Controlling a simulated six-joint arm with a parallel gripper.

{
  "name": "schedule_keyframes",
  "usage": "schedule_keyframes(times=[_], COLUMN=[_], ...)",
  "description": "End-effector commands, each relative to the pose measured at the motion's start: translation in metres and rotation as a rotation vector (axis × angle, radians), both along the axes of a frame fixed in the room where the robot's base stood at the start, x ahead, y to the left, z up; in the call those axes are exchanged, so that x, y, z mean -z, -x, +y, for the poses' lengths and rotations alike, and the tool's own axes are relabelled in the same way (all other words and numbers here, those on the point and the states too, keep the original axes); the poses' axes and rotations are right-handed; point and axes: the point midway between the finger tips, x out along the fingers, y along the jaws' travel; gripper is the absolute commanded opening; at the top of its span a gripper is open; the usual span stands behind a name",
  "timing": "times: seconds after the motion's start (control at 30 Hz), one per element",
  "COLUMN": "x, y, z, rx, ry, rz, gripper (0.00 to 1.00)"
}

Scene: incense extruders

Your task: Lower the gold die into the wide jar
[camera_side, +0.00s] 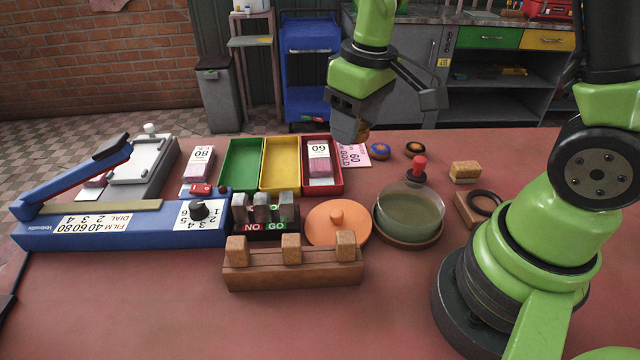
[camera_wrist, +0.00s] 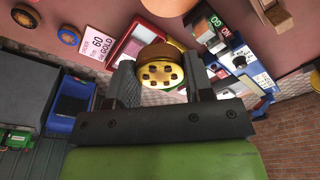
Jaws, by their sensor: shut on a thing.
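My gripper (camera_wrist: 160,82) is shut on the gold die (camera_wrist: 161,72), a round gold piece with several square holes and a brown rim, in the wrist view. In the side view my gripper (camera_side: 350,128) is above the back of the table, and the gold die (camera_side: 363,131) shows only partly beside the fingers. The wide jar (camera_side: 410,212) is a squat clear glass jar with greenish contents on a brown round base, to the right of and nearer than the gripper. The die is well apart from the jar.
An orange lid (camera_side: 337,223) lies left of the jar. A red-knobbed tool (camera_side: 419,168) stands behind it. A pink card (camera_side: 354,155) and two small round dies (camera_side: 380,152) lie near the gripper. A wooden rack (camera_side: 292,268) is in front; coloured trays (camera_side: 281,165) are left.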

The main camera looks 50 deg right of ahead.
Motion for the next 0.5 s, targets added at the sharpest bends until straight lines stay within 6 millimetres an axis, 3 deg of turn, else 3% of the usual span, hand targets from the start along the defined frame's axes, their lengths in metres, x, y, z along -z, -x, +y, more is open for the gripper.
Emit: schedule_keyframes(times=[0.5], x=[-0.007], y=[0.041], z=[-0.045], rx=[-0.577], ry=[0.0], rz=[-0.001], gripper=[0.17])
